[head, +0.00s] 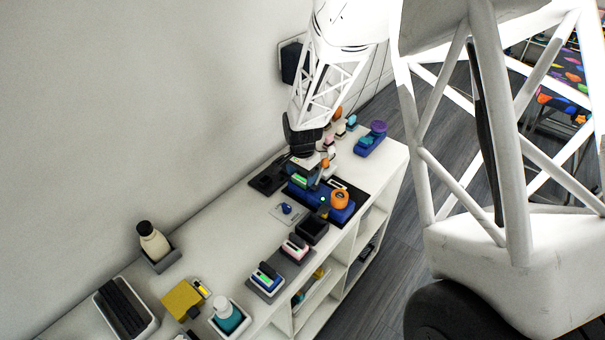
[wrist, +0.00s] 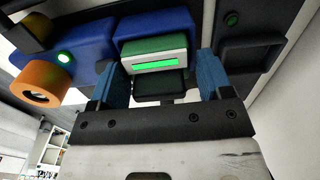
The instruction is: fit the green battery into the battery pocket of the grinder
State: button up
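The green battery (wrist: 154,48) has a pale end face with a bright green strip, seen in the wrist view between the blue fingers of my gripper (wrist: 163,72). A narrow gap seems to show by the right finger; I cannot tell whether they touch it. In the head view the battery (head: 299,181) is at the left end of the grinder, below my gripper (head: 302,165). The blue grinder (wrist: 88,38) has an orange round part and a lit green lamp, and its blue body lies right behind the battery. The pocket is hidden; I cannot tell how deep the battery sits.
A black dock (wrist: 252,58) with a small green lamp is to the right in the wrist view. In the head view a black open box (head: 312,231), a pink-topped device (head: 295,248) and a blue-and-purple tool (head: 371,139) stand on the white counter (head: 225,268). The wall runs along the left.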

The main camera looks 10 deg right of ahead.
aim_at(303, 178)
jog(key=shift+s+d, duration=0.1)
jog(key=shift+d, duration=0.05)
jog(key=shift+c, duration=0.3)
jog(key=shift+r, duration=0.6)
jog(key=shift+c, duration=0.2)
jog(key=shift+o, duration=0.8)
jog(key=shift+r, duration=3.35)
jog(key=shift+s+r, duration=0.15)
jog(key=shift+r, duration=0.15)
jog(key=s+d+r+n+t, duration=0.1)
jog(key=s+d+r+n, duration=0.15)
jog(key=s+r, duration=0.55)
jog(key=s+d+r+n, duration=0.2)
jog(key=s+d+r, duration=0.2)
jog(key=s+r, duration=0.3)
jog(key=s+d+r+n, duration=0.2)
jog(key=s+r, duration=0.1)
jog(key=s, duration=0.7)
jog(key=s+d+r+n+t, duration=0.1)
jog(key=s+d+r+n, duration=0.1)
jog(key=s, duration=0.8)
jog(key=shift+s+d+r+t, duration=0.2)
jog(key=shift+r+t, duration=0.1)
jog(key=shift+r, duration=0.15)
